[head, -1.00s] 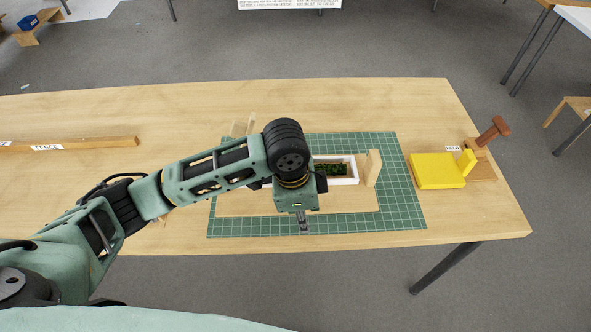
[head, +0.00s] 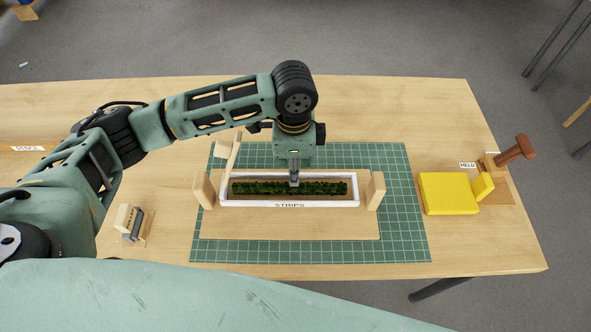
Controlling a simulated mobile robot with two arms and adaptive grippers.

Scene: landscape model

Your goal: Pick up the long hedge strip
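The long hedge strip (head: 325,188) is a dark green bushy bar. It lies lengthwise in a white tray (head: 290,204) labelled STRIPS, on a wooden board (head: 290,226). My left gripper (head: 294,182) points down at the tray, its tips at the strip's far side near the middle. The fingers look close together, but I cannot tell whether they hold the strip or hover over it. My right gripper is out of view.
Upright wooden blocks (head: 203,190) and (head: 373,190) flank the tray. A green cutting mat (head: 405,240) lies under the board. A yellow block (head: 448,193) and a brown-handled tool (head: 515,151) are at the right. A small block holder (head: 132,224) stands at the left.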

